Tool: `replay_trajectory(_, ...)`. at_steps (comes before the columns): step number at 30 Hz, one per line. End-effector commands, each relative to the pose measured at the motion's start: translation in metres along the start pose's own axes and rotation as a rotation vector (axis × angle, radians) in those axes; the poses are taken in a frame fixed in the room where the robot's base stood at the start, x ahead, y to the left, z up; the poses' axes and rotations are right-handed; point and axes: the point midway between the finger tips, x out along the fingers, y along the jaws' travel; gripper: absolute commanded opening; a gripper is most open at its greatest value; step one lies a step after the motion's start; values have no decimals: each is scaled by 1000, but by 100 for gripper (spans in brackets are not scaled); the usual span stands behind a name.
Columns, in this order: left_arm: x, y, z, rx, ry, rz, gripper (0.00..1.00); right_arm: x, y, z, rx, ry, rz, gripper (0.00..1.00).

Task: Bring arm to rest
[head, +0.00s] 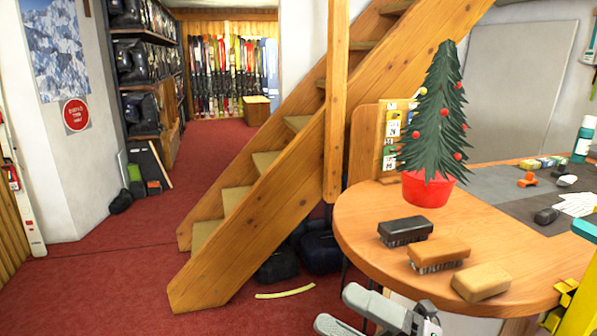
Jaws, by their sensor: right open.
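My right gripper (336,307) is at the bottom of the head view, in front of the rounded end of the wooden bench (365,238). Its two grey fingers are apart, with nothing between them, and point to the left. It appears clear of the bench edge. The rest of that arm is mostly cut off by the frame's bottom edge. My left gripper is not in view.
On the bench stand a dark brush (405,230), two tan brushes or blocks (440,253) (481,281) and a small tree in a red pot (430,188). A yellow object (577,310) is at the right edge. Wooden stairs (250,210) rise behind; red carpet (100,275) is open at left.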

Motion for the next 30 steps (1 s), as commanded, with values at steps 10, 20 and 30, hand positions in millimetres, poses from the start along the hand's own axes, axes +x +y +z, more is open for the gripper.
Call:
replay_trajectory(10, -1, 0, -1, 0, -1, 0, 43, -111, -106, 19, 785, -780, -32, 89)
replay_trajectory(20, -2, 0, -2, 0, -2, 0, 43, -255, -199, -74, 1401, -1463, -76, 89)
replay_trajectory(30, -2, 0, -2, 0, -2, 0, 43, -291, -214, -115, 1547, -1646, -84, 89)
